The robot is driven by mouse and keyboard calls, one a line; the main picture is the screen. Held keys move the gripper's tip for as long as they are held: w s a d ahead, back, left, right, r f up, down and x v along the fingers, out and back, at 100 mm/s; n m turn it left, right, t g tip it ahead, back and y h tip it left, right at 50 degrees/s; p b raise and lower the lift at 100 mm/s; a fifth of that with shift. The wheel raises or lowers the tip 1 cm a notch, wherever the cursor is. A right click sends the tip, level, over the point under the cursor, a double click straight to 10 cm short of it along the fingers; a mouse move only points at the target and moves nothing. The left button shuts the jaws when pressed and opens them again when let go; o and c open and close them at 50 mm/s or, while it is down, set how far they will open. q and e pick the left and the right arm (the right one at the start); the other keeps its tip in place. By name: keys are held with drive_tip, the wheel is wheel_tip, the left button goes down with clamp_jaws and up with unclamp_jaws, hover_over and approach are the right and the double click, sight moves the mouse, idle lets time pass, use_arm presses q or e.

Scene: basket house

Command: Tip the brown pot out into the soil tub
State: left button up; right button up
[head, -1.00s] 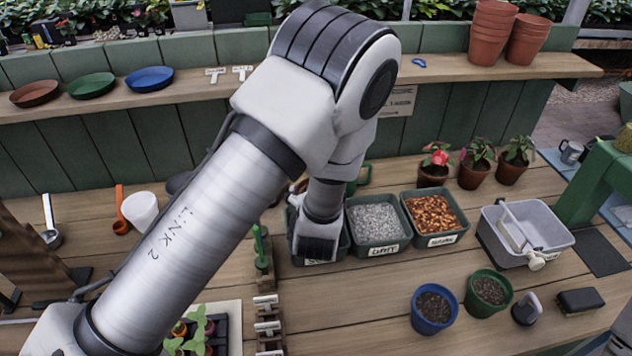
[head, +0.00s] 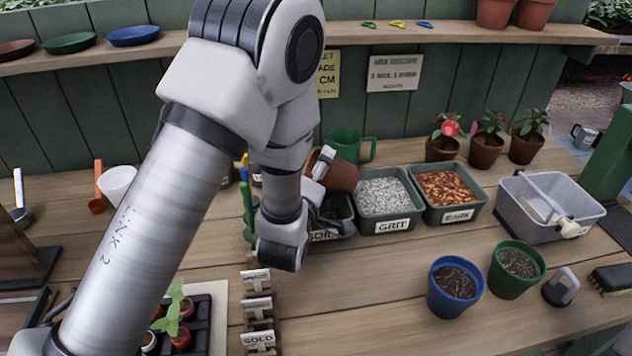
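The brown pot (head: 343,178) is tilted on its side above the soil tub (head: 345,231), its left part hidden by my gripper and arm. My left gripper (head: 322,163) is shut on the pot, with a pale finger against it; the other finger is hidden. The soil tub is a dark green box, labelled "SOIL", with dark soil (head: 332,207) inside; my arm covers its left part. I cannot see whether anything is falling from the pot. My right gripper is not in view.
The grit tub (head: 388,226) and bark tub (head: 455,214) stand right of the soil tub. A green watering can or mug (head: 345,146) is behind the pot. Blue (head: 440,306) and green (head: 514,286) soil-filled pots stand front right. Plant labels and seedlings (head: 178,310) are front left.

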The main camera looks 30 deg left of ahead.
use_arm(q)
drive_tip(key=n+t+b, duration=0.1)
drive_tip(key=n+b, duration=0.1)
drive_tip(key=b, duration=0.2)
drive_tip(key=n+t+y+b, duration=0.1)
drive_tip(key=n+b, duration=0.2)
drive_tip(key=b, duration=0.1)
drive_tip(key=shift+f+n, duration=0.1)
drive_tip(key=shift+n, duration=0.2)
drive_tip(key=shift+n+b, duration=0.4)
drive_tip(key=shift+r+n+y, duration=0.3)
drive_tip(key=shift+r, duration=0.05)
